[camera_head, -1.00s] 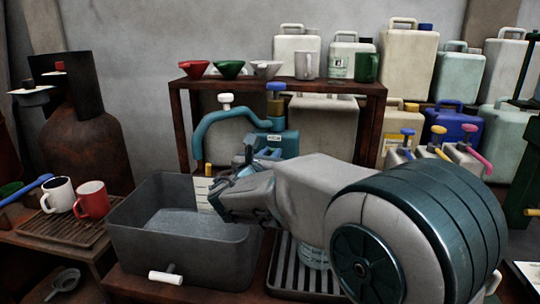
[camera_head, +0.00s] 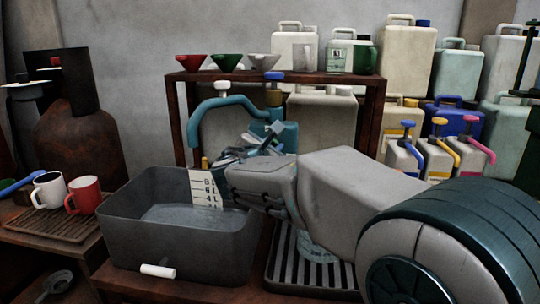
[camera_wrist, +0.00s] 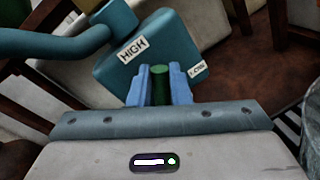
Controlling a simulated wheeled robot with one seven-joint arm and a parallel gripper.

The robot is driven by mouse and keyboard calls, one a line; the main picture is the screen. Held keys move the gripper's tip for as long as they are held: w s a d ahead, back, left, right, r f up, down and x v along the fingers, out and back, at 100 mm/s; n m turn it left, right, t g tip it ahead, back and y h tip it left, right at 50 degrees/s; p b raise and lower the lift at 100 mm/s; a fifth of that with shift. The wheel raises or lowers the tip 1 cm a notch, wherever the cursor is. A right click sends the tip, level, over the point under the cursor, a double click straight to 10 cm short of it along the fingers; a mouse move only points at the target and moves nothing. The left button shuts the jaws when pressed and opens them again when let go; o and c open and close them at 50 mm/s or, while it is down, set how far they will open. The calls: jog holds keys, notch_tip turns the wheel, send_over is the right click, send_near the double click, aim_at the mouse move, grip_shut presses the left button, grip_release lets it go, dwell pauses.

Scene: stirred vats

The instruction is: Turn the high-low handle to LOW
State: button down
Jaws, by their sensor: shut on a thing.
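The teal tap body (camera_head: 285,136) stands behind the grey basin, with a curved teal spout (camera_head: 222,103). In the wrist view the tap body (camera_wrist: 185,42) carries a HIGH label (camera_wrist: 133,48) at left and a partly readable second label (camera_wrist: 197,70) at lower right. The high-low handle (camera_wrist: 160,84) shows as a green bar between the two labels. My gripper (camera_wrist: 160,90) is shut on it, one blue finger on each side. In the head view my gripper (camera_head: 246,152) is in front of the tap body, and the handle is hidden there.
The grey basin (camera_head: 125,235) holds liquid and a white level scale (camera_head: 206,188); a white spigot (camera_head: 158,270) sticks out in front. A drain rack (camera_head: 290,268) lies under my arm. Two mugs stand at left. Jugs and pump bottles (camera_head: 440,158) fill the right.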

jog(key=shift+s+d+f+m+y+b, duration=0.1)
jog(key=shift+d+f+m+y+b, duration=0.3)
jog(key=shift+m+b, duration=1.4)
jog(key=shift+w+f+m+y+b, duration=0.15)
jog(key=shift+m+y+b, duration=0.45)
jog(key=shift+m+b, duration=1.2)
jog(key=shift+s+d+f+m+y+b, duration=0.2)
jog(key=shift+f+m+y+b, duration=0.25)
jog(key=shift+m+b, duration=1.3)
jog(key=shift+r+b, duration=0.15)
jog(key=shift+b, duration=0.25)
jog(key=c, duration=1.3)
grip_release()
jog(key=shift+c, duration=0.2)
